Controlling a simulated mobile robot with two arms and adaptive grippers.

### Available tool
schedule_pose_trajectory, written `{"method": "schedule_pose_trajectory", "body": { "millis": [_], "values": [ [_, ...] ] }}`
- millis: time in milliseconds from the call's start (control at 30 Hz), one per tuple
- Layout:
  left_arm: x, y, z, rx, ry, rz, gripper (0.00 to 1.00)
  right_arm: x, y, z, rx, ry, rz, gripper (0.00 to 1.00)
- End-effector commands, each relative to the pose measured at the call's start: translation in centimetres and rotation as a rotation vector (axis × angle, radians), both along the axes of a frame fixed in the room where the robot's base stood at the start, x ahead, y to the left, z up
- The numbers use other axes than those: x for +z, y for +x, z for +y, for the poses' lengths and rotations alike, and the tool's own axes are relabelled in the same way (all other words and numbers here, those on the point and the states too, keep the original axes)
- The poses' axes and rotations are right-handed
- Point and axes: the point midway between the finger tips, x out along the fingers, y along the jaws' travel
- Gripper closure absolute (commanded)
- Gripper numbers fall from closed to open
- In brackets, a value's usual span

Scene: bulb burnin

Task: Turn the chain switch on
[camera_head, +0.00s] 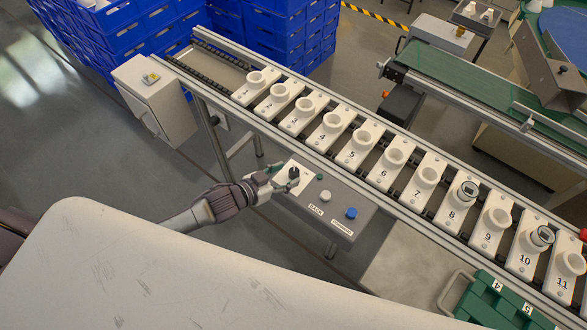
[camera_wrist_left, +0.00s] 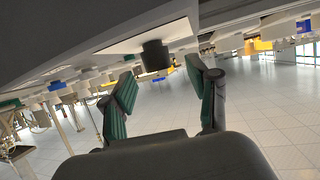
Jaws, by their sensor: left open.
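The chain switch appears as a dark knob (camera_head: 294,172) on a white plate (camera_head: 303,183) at the left end of a grey control box (camera_head: 335,205). My left gripper (camera_head: 281,178) is open at the knob, coming from the left. In the left wrist view the dark knob (camera_wrist_left: 155,56) sticks out of its pale plate (camera_wrist_left: 120,42), between and just beyond the green-padded tips of my left gripper (camera_wrist_left: 162,70). A gap shows on both sides of the knob. Its pointer direction is too small to tell. My right gripper is not in view.
A pale surface (camera_head: 180,270) fills the near left. A green crate (camera_head: 490,305) stands right.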

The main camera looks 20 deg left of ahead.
Motion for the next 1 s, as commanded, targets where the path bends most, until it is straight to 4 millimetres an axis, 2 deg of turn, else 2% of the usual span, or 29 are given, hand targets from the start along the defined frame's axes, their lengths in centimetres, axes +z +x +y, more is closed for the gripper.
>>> {"method": "schedule_pose_trajectory", "body": {
  "millis": [100, 233, 600, 933, 967, 1000],
  "values": [
    [-0.7, 1.6, -1.0, 0.0, -0.001, 0.0, 0.4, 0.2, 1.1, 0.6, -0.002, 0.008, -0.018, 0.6],
    [-1.1, 2.5, -1.5, 0.0, -0.001, -0.001, 0.4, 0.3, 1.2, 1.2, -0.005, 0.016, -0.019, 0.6],
    [-1.4, 2.8, -1.8, -0.001, 0.0, 0.0, 0.4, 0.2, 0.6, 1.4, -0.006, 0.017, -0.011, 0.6],
    [-1.4, 2.8, -1.8, -0.001, 0.0, 0.0, 0.95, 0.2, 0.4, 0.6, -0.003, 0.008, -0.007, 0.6],
    [-1.4, 2.8, -1.8, -0.001, 0.0, 0.0, 1.0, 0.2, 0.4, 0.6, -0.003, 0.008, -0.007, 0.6],
    [-1.4, 2.8, -1.8, -0.001, 0.0, 0.0, 1.0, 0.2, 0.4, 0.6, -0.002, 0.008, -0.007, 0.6]
  ]
}}
